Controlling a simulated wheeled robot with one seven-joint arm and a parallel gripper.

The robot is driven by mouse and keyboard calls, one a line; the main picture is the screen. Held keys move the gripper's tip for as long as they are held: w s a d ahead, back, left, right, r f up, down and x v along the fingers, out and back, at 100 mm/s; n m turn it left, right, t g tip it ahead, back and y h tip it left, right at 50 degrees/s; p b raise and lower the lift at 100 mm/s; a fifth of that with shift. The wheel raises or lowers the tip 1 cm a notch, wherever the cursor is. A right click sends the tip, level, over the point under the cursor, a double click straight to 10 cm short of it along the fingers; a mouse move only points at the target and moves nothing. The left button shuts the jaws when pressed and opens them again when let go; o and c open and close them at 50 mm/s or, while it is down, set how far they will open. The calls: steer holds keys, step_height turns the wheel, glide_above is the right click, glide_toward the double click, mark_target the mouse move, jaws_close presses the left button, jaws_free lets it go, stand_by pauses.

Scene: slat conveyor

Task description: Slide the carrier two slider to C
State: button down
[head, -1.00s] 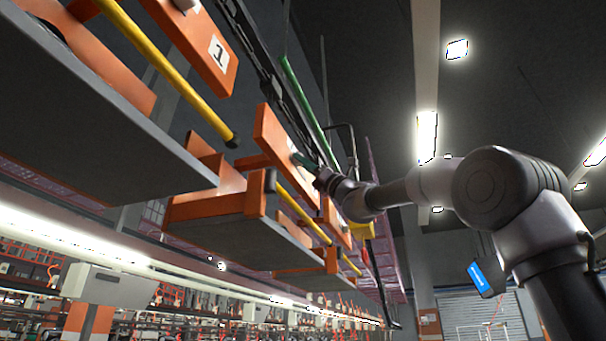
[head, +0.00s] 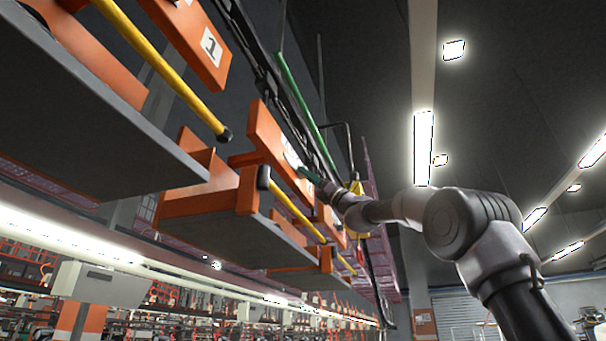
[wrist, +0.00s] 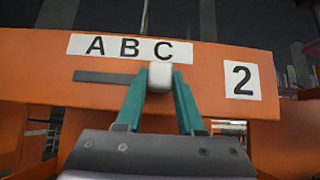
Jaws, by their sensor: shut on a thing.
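Carrier two's orange panel (wrist: 50,70) fills the wrist view, with a "2" plate (wrist: 242,80) at its right. A white strip lettered A B C (wrist: 112,46) lies above a dark horizontal slot (wrist: 100,77). The white slider knob (wrist: 160,77) stands under the letter C, at the right of the visible slot. My gripper (wrist: 160,90) has its green fingers shut on the knob, one on each side. The slot behind the knob and fingers is hidden. In the head view my gripper (head: 312,178) reaches the panel of carrier two (head: 265,132) from the right.
Carrier one (head: 208,45), with a "1" plate, hangs nearer at upper left. Yellow bars (head: 165,68) and grey shelves (head: 90,120) hang along the line. A green rail (head: 300,105) runs close above my gripper. Open space lies right of the line.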

steer(key=shift+w+d, duration=0.2)
steer(key=shift+w, duration=0.1)
steer(key=c, duration=0.9)
jaws_free()
steer(key=o, duration=0.4)
steer(key=shift+w, duration=0.2)
steer(key=shift+s, duration=0.1)
steer(key=v, duration=1)
steer(key=shift+s+d+f, duration=0.1)
steer(key=shift+d+f, duration=0.15)
steer(key=shift+f, duration=0.05)
